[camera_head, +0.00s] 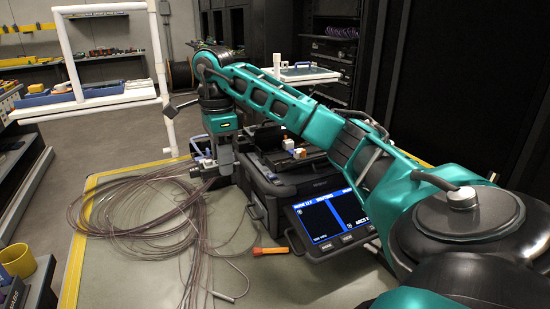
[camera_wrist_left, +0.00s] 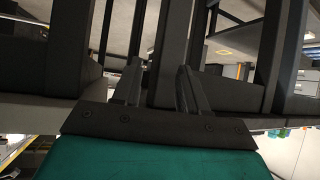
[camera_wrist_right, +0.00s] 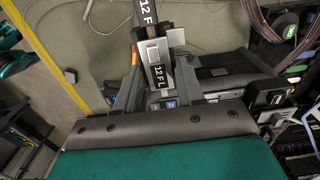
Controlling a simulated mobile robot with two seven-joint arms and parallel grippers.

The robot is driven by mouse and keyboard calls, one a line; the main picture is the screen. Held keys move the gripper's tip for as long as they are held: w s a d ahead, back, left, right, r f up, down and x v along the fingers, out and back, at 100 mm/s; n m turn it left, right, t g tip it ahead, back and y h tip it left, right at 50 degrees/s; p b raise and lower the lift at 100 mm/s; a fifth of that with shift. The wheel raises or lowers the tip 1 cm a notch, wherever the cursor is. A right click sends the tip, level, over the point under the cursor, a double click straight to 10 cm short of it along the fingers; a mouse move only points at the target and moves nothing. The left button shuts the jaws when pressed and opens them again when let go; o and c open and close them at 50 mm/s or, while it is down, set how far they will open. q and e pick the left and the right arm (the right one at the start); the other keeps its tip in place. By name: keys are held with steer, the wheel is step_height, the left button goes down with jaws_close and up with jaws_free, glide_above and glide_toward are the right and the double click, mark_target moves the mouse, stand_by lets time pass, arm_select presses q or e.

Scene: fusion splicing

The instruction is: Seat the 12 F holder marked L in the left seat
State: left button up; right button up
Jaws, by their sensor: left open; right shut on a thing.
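The 12 F holder marked L (camera_wrist_right: 158,70), a small grey and black block with a "12 F L" label, is between the fingers of my right gripper (camera_wrist_right: 160,88). A second black "12 F L" label (camera_wrist_right: 147,12) shows just beyond it. In the head view my right gripper (camera_head: 208,169) points down beside the left side of the splicer (camera_head: 275,188), above the coiled fibre. The left seat cannot be made out; my arm and the splicer's body cover that part. My left gripper (camera_wrist_left: 157,85) is open and empty in the left wrist view, away from the bench, and not in the head view.
Loose coils of clear fibre (camera_head: 130,222) spread over the left of the bench mat. An orange tool (camera_head: 270,250) lies in front of the splicer, whose screen (camera_head: 330,218) is lit. A yellow cup (camera_head: 17,260) stands at far left.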

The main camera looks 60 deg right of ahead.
steer(key=shift+d+r, duration=0.1)
steer(key=shift+w+d+r, duration=0.1)
steer(key=shift+d, duration=0.2)
steer(key=w+d+r+p, duration=0.1)
steer(key=d+r+p, duration=0.1)
steer(key=d+p, duration=0.6)
steer(key=p, duration=0.1)
glide_above(282, 156)
steer(key=shift+a+f, duration=0.1)
steer(key=shift+f, duration=2.35)
steer(key=shift+f+b, duration=0.5)
steer(key=shift+f, duration=0.4)
steer(key=shift+p, duration=0.3)
